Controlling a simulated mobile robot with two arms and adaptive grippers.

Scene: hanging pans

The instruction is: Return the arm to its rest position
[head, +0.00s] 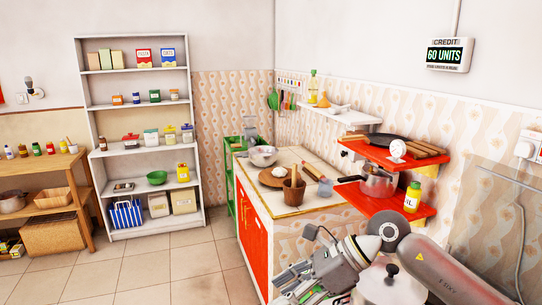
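My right arm (445,268) comes in from the lower right, bent at the elbow. Its gripper (292,284) points left, low in front of the kitchen counter's (318,232) near end. No object shows clearly in it, and its fingers overlap too much to tell whether they are open or shut. My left arm and gripper are not in view. A dark pan (390,141) lies on the upper red shelf (385,157), and a metal pot (377,184) stands on the lower red shelf (392,205).
A yellow bottle (412,197) stands at the lower red shelf's right end. The counter carries a metal bowl (263,156), a round board (272,178) and a utensil pot (293,190). White shelves (97,157) stand at the back left. The tiled floor (165,270) between is clear.

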